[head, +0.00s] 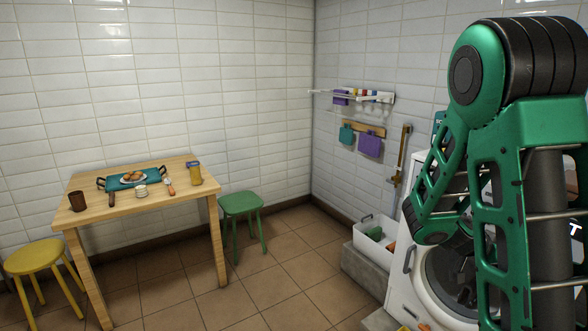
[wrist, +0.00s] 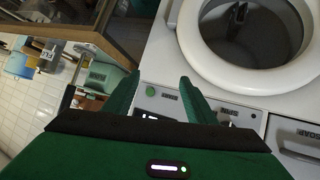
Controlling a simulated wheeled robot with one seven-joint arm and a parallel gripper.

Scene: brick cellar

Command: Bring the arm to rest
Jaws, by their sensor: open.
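My gripper (wrist: 159,92) shows in the wrist view with its two green fingers spread apart and nothing between them. Beyond the fingers is the front of a white washing machine (wrist: 156,62), with a control strip and a round door opening. In the head view my green and black arm is folded at the right side, in front of the washing machine (head: 399,288). The gripper's fingers cannot be made out there.
A wooden table (head: 146,208) with a teal tray (head: 113,184), cups and a jar stands at the left. A yellow stool (head: 34,256) and a green stool (head: 240,203) flank it. A white bin (head: 371,244) stands beside the washing machine. The tiled floor between is clear.

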